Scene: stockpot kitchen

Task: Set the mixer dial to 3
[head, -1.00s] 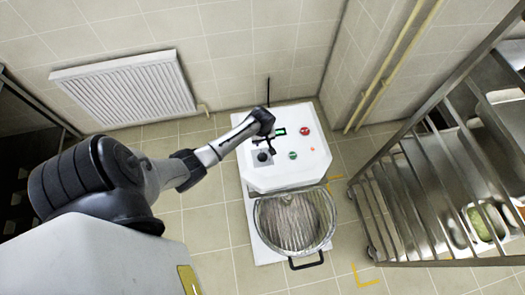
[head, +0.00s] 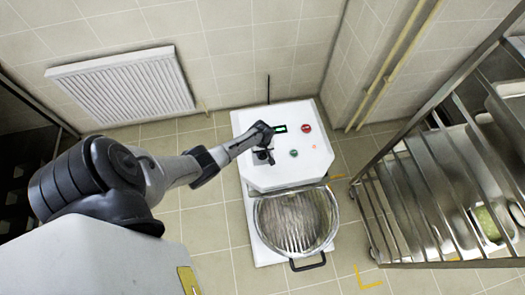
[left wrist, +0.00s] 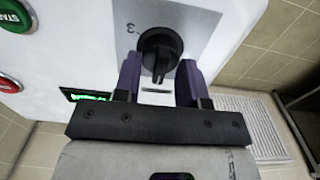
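The mixer (head: 300,172) is a white box with a black dial on a grey plate. The dial (left wrist: 160,48) shows large in the left wrist view, with its ridge running toward the bottom of that picture. An upside-down "3" (left wrist: 133,28) is printed at its upper left; other marks are mostly hidden. My left gripper (left wrist: 160,66) is open, its two purple fingers on either side of the dial's lower part. I cannot tell whether they touch it. In the head view the left gripper (head: 264,148) is over the dial plate. My right gripper is not in view.
The panel also has a green display (head: 280,129), a red button (head: 306,128) and a green button (head: 294,153). A steel bowl (head: 295,222) sits in front. A metal rack (head: 430,190) stands at right, and a radiator (head: 125,85) is on the wall.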

